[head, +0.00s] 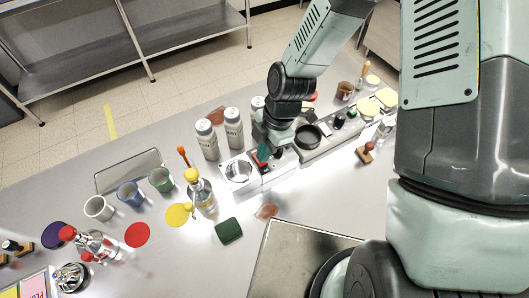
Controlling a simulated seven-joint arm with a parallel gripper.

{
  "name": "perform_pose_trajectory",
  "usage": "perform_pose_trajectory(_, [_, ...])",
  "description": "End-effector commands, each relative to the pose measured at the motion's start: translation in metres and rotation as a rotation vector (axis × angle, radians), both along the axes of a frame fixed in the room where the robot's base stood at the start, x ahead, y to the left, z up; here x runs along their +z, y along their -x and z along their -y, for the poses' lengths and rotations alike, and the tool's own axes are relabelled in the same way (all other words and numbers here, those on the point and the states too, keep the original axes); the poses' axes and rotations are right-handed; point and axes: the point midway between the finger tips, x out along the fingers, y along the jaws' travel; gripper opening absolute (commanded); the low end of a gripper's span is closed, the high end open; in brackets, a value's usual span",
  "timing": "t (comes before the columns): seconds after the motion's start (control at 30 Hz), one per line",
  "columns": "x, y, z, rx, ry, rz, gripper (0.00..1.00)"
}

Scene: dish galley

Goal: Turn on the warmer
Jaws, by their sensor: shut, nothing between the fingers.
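A low white unit (253,187) sits in the middle of the counter with a round shiny metal dish (239,171) on its left part. It looks like the warmer, but no label is readable. A small red part (262,165) and a dark green part show at its right side, close under my gripper; I cannot tell which is a switch. My gripper (264,154) points down over the unit's back right part, shut and empty. Its fingertips are small and partly hidden, so contact is unclear. Whether the warmer is on cannot be seen.
A long grey unit with a black pan (307,136) lies to the right. A yellow-topped bottle (201,190), cups (131,194) and a green sponge (229,231) are left and in front.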

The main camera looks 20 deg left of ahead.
Motion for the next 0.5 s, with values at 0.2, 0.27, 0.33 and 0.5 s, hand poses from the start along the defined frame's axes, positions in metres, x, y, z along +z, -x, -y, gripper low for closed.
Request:
perform_pose_trajectory(0.2, [-0.0121,-0.0003,-0.0001,0.002,0.0,0.002,0.0])
perform_pose_trajectory(0.27, [-0.0127,-0.0005,-0.0001,0.002,0.0,0.002,0.0])
perform_pose_trajectory(0.33, [-0.0126,-0.0005,0.0,0.002,0.0,0.002,0.0])
perform_pose_trajectory(0.5, [-0.0126,-0.0004,0.0001,0.001,0.0,0.002,0.0])
